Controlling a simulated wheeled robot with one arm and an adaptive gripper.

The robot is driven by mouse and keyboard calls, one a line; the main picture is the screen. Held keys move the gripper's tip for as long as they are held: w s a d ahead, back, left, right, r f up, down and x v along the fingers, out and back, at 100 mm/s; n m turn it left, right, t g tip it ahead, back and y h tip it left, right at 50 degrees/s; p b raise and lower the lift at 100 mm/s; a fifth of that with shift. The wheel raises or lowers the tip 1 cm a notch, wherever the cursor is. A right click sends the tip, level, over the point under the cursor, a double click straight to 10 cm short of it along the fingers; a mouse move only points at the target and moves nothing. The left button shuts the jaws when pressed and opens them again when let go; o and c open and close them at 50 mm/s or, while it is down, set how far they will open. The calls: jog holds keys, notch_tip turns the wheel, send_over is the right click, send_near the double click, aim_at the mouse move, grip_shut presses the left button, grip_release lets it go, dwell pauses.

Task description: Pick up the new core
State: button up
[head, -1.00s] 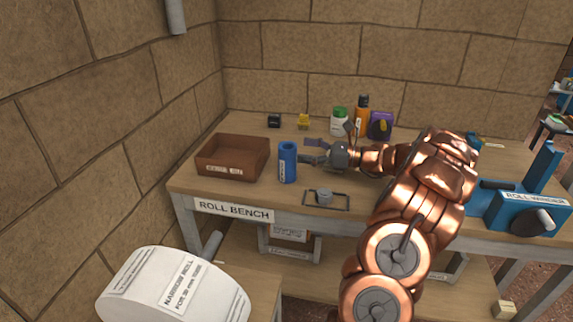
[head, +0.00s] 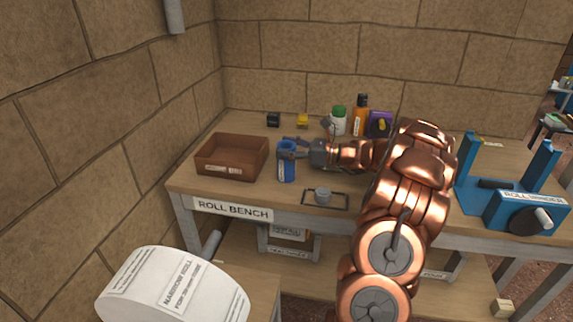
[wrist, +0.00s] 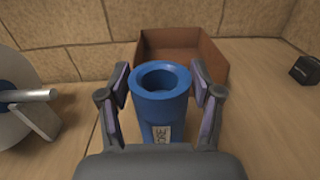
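The core is a blue hollow cylinder (head: 286,172) with a white label, standing upright on the roll bench. In the wrist view the core (wrist: 160,107) stands between the two fingers of my gripper (wrist: 161,85), open end up. The fingers are open, one on each side of the core, with a narrow gap showing on both sides. In the head view my gripper (head: 291,150) reaches the core from the right, and its fingers hide part of the core's upper body.
A brown open box (head: 231,157) stands just left of the core. A small wire-framed holder (head: 324,196) lies in front. Bottles (head: 361,116) stand at the back, and a blue roll winder (head: 520,205) is at the right. A large white roll (head: 175,287) is at the lower left.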

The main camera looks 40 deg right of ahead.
grip_shut()
dwell(0.3)
